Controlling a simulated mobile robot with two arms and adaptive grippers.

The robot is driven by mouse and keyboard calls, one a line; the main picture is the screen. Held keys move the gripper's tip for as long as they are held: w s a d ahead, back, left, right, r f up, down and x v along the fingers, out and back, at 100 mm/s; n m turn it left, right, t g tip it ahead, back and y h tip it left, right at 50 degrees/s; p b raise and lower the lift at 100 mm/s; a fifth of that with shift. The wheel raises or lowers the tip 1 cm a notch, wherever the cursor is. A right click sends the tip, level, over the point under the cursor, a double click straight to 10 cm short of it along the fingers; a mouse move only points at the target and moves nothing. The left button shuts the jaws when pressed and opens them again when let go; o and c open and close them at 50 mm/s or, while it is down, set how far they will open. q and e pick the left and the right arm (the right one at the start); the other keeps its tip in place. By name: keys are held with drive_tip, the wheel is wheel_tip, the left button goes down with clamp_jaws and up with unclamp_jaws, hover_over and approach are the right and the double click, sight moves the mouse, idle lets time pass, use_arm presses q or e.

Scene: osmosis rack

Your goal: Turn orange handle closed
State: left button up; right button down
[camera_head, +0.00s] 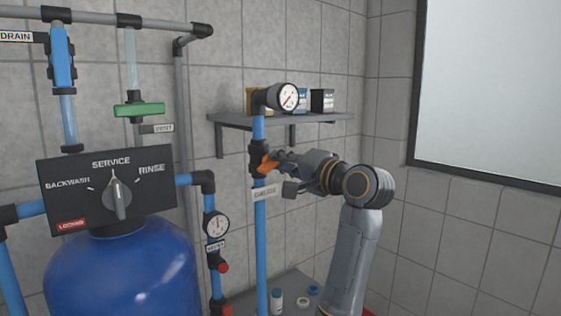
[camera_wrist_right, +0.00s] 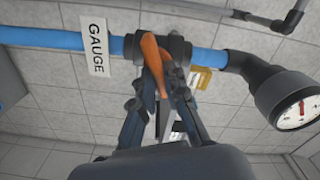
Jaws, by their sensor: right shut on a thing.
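The orange handle (camera_head: 266,164) sits on a black valve (camera_head: 257,157) in the vertical blue pipe, just above the GAUGE tag (camera_head: 265,193). My right gripper (camera_head: 276,161) reaches in from the right and is shut on the handle. In the right wrist view the orange handle (camera_wrist_right: 154,62) shows between the fingers of my right gripper (camera_wrist_right: 163,88), standing out from the black valve body (camera_wrist_right: 178,48). The fingers hide part of the handle in both views. My left gripper is not in view.
A pressure gauge (camera_head: 287,97) tops the pipe, close to a shelf (camera_head: 230,121) with several boxes. A blue tank (camera_head: 125,268) with a SERVICE dial panel (camera_head: 75,190) stands at left. Another gauge (camera_head: 216,224) is on a nearby pipe.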

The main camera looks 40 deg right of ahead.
drive_tip(key=m, duration=0.4)
drive_tip(key=shift+f+m, duration=0.2)
drive_tip(key=shift+m, duration=0.2)
idle(0.4)
drive_tip(key=c, duration=1.4)
unclamp_jaws()
drive_tip(key=shift+d, duration=0.1)
drive_tip(key=s, duration=0.8)
drive_tip(key=s+d, duration=0.1)
drive_tip(key=s, duration=0.3)
drive_tip(key=shift+f, duration=0.1)
